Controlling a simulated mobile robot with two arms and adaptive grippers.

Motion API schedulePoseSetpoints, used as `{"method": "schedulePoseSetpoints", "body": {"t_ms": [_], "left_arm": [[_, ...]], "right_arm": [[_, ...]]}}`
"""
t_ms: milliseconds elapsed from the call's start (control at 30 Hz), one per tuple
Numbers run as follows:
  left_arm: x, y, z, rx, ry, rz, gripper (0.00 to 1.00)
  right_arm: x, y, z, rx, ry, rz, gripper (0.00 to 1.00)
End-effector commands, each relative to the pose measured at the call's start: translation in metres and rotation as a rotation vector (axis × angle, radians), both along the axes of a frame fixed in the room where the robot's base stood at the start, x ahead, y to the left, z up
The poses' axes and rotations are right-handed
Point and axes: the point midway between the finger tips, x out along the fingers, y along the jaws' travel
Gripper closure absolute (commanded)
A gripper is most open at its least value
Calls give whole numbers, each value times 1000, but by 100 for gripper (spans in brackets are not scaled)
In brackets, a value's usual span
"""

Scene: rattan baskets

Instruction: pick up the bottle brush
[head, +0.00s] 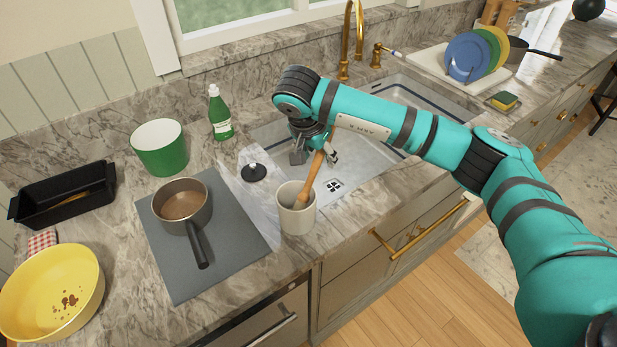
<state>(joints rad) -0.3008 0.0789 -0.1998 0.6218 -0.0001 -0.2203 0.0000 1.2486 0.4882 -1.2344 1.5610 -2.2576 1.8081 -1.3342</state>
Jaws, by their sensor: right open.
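A wooden-handled tool (312,180), which looks like the bottle brush, stands tilted in a white crock (297,215) on the counter in front of the sink. Its lower end is hidden inside the crock. My right gripper (315,158) hangs over the near left part of the sink, around the upper end of the handle. Its jaws are open, and whether they touch the handle cannot be told. My left gripper is not in view.
A grey mat with a saucepan (182,202) lies left of the crock. A green pot (159,150), green soap bottle (220,115), black tray (62,200) and yellow bowl (55,290) stand around it. The gold faucet (345,45) rises behind the sink. A plate rack is at the right.

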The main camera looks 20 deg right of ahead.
Motion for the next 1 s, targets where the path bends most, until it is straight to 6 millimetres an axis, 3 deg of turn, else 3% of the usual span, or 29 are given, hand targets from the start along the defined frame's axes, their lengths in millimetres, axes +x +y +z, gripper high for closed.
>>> {"method": "schedulePoseSetpoints", "body": {"t_ms": [333,700,1000], "left_arm": [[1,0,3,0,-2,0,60],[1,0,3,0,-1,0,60],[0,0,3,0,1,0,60]], "right_arm": [[2,-3,-9,-1,-1,0,53],[2,-2,-9,-1,-1,0,100],[2,-2,-8,0,0,0,100]]}}
